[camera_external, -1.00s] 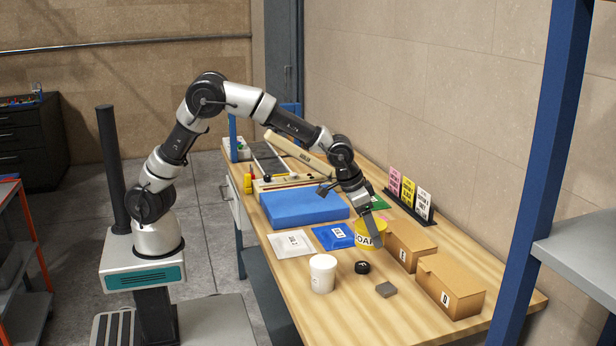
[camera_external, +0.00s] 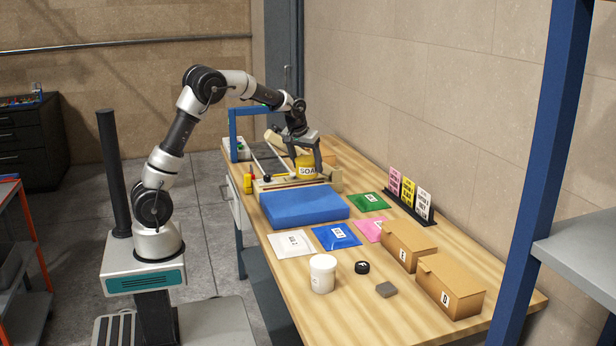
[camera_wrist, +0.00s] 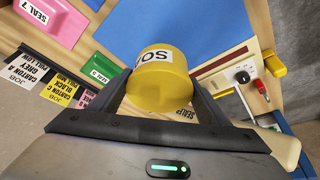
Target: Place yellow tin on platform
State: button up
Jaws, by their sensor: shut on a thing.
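The yellow tin (camera_external: 306,164) has a white label reading "SOA…" and is at the far end of the bench. My gripper (camera_external: 308,158) is shut on it from above; the wrist view shows the tin (camera_wrist: 160,85) between the two fingers. The tin appears over or beside the wooden-based press (camera_external: 262,184), behind the blue slab (camera_external: 305,206). I cannot tell whether it touches anything below. The blue slab also shows at the top of the wrist view (camera_wrist: 185,22). Which surface is the platform is not marked; the slab's top is bare.
A card rack (camera_external: 409,205) lines the wall side.

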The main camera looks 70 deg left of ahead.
aim_at(296, 166)
jog(key=shift+s+a+n, duration=0.15)
jog(key=shift+s+a, duration=0.2)
jog(key=shift+a, duration=0.25)
jog(key=shift+s+a+n, duration=0.15)
jog(key=shift+s+a, duration=0.15)
jog(key=shift+a, duration=0.3)
notch_tip(296, 166, down, 4)
jog(key=shift+a+r, duration=0.15)
jog(key=shift+f+b, duration=0.4)
jog(key=shift+f, duration=2.5)
jog(key=shift+f, duration=0.1)
jog(key=shift+f, duration=0.15)
jog(key=o, duration=1.6)
jog(key=shift+s, duration=0.1)
jog(key=shift+c, duration=0.2)
jog(key=shift+r, duration=0.35)
jog(key=v, duration=1.1)
jog(key=shift+d+r+p, duration=0.3)
jog(key=shift+p, duration=0.05)
